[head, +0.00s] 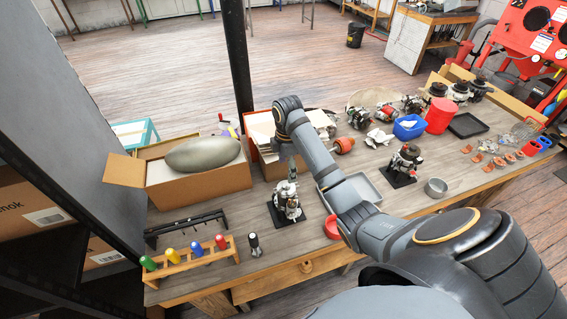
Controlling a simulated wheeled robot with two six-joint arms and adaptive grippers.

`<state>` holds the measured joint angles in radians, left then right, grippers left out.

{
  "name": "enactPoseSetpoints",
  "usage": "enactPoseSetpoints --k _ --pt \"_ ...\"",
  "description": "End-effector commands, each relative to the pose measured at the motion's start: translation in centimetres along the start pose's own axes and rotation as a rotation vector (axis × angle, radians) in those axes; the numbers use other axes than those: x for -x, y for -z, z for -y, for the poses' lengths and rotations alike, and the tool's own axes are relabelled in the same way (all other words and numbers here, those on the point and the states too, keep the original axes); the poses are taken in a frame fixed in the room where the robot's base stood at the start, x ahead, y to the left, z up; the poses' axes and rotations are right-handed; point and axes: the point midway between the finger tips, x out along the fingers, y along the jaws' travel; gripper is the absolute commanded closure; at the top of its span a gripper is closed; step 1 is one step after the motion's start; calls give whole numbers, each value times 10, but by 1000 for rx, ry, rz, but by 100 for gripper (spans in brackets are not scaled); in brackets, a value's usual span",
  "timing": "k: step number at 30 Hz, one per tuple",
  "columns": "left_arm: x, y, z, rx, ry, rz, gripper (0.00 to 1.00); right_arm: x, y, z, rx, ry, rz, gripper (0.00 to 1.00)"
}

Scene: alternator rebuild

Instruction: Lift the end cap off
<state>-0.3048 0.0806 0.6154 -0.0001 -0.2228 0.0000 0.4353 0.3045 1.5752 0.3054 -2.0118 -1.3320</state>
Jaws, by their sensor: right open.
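A silver alternator (288,204) stands upright on a black square base near the front middle of the wooden bench (262,225). Its top, where an end cap would sit, is partly covered by my gripper, and I cannot make out the cap's edge. My right arm reaches in from the lower right. My right gripper (291,174) points down just above the top of this alternator, open; whether it touches is too small to tell. My left gripper is out of view.
A screwdriver rack (190,259), a black rail (186,229) and an open cardboard box (200,188) are on the left. Another alternator on a black base (404,165), a grey bowl (436,187), a blue bin (409,127) and a red container (439,116) are on the right.

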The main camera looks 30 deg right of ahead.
Motion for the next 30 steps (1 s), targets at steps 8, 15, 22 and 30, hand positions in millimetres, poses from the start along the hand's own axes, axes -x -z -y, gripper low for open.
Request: enactPoseSetpoints --k 8,15,22,30 --pt "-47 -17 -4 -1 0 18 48 -60 0 0 -1 2 -1 26" --pt "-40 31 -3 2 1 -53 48 -85 0 0 -2 0 0 26" --pt "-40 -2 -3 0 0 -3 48 -91 0 0 -2 -2 0 26" --pt "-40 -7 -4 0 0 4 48 -91 0 0 -2 -2 0 48"
